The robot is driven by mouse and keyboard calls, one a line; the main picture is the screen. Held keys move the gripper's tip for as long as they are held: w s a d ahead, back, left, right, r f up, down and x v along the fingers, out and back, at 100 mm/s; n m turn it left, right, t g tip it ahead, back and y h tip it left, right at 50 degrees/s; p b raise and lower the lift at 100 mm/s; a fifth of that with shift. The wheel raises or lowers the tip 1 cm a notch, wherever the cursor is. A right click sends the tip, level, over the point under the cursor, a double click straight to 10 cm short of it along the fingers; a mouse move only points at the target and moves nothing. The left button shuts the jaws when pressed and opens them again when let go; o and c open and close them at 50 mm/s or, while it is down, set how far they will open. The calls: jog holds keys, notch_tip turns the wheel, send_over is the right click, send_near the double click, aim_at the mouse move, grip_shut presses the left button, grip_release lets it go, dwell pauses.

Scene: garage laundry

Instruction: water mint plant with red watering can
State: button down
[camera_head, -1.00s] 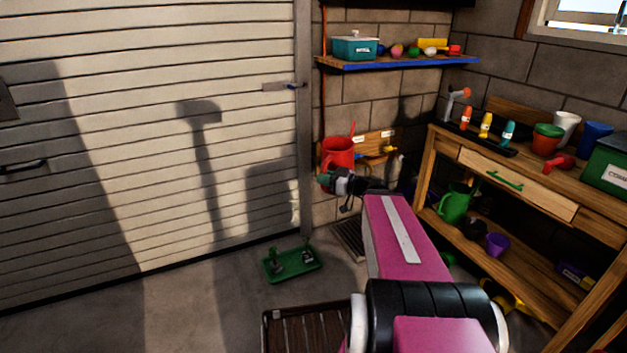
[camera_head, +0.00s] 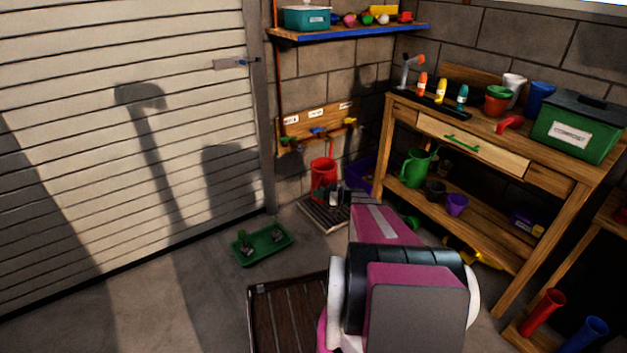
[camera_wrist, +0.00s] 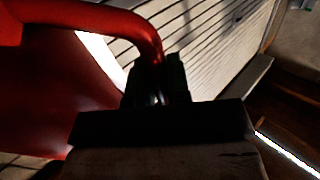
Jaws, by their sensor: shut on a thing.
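The red watering can (camera_head: 323,173) is upright near the back wall, low in front of the tap board and over the floor grate. I cannot tell whether it touches the grate. My gripper (camera_head: 338,194) is at its right side. In the wrist view, my gripper (camera_wrist: 158,80) is shut on the curved handle of the red can (camera_wrist: 60,95), whose body fills the left side. A green tray (camera_head: 262,247) on the floor to the left holds small dark things that I cannot make out. I cannot identify a mint plant.
The wooden tap board (camera_head: 318,128) has coloured handles and white labels. A dark grate (camera_head: 322,213) lies below it. A workbench (camera_head: 480,146) with a green watering can (camera_head: 414,168) on its lower shelf stands right. A slatted brown thing (camera_head: 287,318) is in front. Floor is free at left.

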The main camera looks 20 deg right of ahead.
jog(key=d+f+g+y, duration=0.1)
jog(key=d+f, duration=0.2)
jog(key=f, duration=0.8)
jog(key=d+f, duration=0.2)
jog(key=f, duration=1)
notch_tip(320, 180, up, 11)
jog(key=w+m, duration=0.1)
jog(key=m, duration=0.5)
jog(key=shift+w+d+r, duration=0.15)
jog(key=shift+w, duration=0.05)
jog(key=shift+r, duration=0.1)
dwell(0.5)
jog(key=shift+w+d+r+m, duration=0.1)
jog(key=shift+w+r+m, duration=0.15)
jog(key=shift+r, duration=0.4)
jog(key=shift+w+d+r+m, duration=0.1)
jog(key=shift+w+r+m, duration=0.15)
jog(key=shift+r, duration=0.45)
dwell(0.7)
jog(key=shift+w+d+r+m, duration=0.15)
jog(key=shift+w+r+m, duration=0.1)
jog(key=shift+r, duration=0.35)
jog(key=shift+w+d+r+m, duration=0.15)
jog(key=shift+w+r+m, duration=0.1)
jog(key=shift+r, duration=0.35)
dwell(0.6)
